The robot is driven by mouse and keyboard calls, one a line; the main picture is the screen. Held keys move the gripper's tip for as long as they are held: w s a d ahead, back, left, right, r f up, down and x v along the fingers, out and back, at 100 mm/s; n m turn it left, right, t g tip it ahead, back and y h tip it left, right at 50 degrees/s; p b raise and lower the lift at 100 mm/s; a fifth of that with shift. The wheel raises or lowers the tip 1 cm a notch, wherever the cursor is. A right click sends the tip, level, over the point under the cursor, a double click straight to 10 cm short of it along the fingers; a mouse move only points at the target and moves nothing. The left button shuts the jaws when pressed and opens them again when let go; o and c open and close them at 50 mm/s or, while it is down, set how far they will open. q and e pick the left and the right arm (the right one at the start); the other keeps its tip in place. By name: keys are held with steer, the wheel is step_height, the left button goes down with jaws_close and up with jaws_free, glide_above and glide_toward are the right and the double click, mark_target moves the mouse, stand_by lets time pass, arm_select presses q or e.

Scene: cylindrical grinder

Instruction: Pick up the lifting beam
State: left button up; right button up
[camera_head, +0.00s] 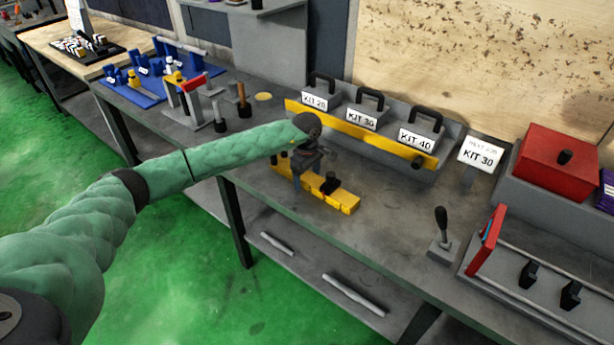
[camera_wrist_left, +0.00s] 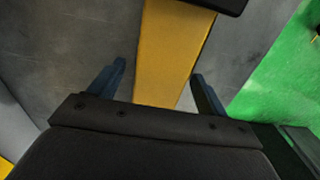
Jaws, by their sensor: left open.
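The lifting beam, a yellow bar (camera_head: 343,199), lies flat on the grey workbench with a dark upright part (camera_head: 330,183) on it. My left gripper (camera_head: 303,172) is over the beam's left part and hides some of it. In the left wrist view the yellow beam (camera_wrist_left: 171,50) runs between the two open fingers of my left gripper (camera_wrist_left: 158,74), with bare space on both sides of it. A black part (camera_wrist_left: 225,4) crosses the beam at the top of that view. My right gripper is not in view.
Behind the beam stands a yellow-fronted rack (camera_head: 380,140) with KIT 20, KIT 30 and KIT 40 weights. A lever (camera_head: 441,225) and a red box (camera_head: 556,160) are at right. Bench (camera_head: 385,215) right of the beam is clear.

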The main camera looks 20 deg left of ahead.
arm_select(q)
steer(key=c, duration=1.5)
steer(key=shift+c, duration=0.5)
steer(key=shift+w+r, duration=0.1)
